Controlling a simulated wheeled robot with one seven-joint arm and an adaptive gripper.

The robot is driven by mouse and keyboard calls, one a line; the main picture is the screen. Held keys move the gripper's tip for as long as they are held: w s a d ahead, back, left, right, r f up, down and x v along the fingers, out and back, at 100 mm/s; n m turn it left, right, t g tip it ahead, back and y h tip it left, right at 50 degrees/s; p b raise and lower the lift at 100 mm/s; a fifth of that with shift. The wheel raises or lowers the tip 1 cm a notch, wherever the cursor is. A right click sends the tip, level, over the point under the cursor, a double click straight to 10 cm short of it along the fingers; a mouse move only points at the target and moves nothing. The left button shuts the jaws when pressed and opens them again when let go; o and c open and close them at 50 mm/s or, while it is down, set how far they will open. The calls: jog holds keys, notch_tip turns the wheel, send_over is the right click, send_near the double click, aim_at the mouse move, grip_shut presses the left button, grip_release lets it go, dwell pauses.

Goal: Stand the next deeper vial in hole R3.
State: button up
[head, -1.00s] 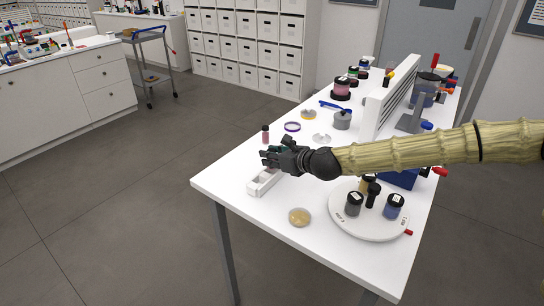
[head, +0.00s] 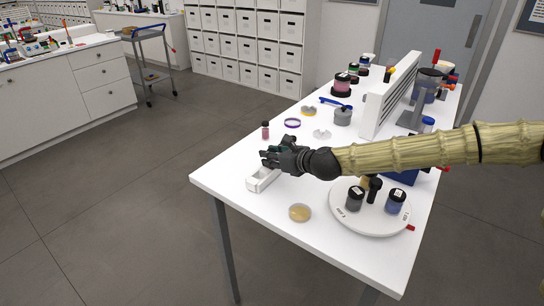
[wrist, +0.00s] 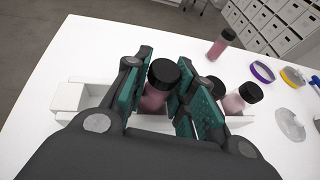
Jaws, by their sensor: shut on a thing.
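My gripper (wrist: 160,95) is shut on a pink vial (wrist: 154,98) with a black cap, held near upright between its teal pads. The white rack (wrist: 70,97) lies beneath and behind the fingers. The held vial's lower end is hidden, so I cannot tell whether it is in a hole. Two more black-capped vials are just right of the right finger, one partly hidden and one pink (wrist: 234,103). Another pink vial (wrist: 219,47) stands apart beyond the rack. In the head view my gripper (head: 270,157) is over the rack (head: 263,181), and the lone vial (head: 265,131) is behind it. Hole labels cannot be read.
A round white turntable (head: 345,222) with several jars is at the front right. A petri dish (head: 299,213) lies near the front edge. The table's left front corner is bare.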

jog(key=shift+f, duration=0.3)
jog(key=o, duration=1)
jog(key=shift+r, duration=0.1)
jog(key=v, duration=1.2)
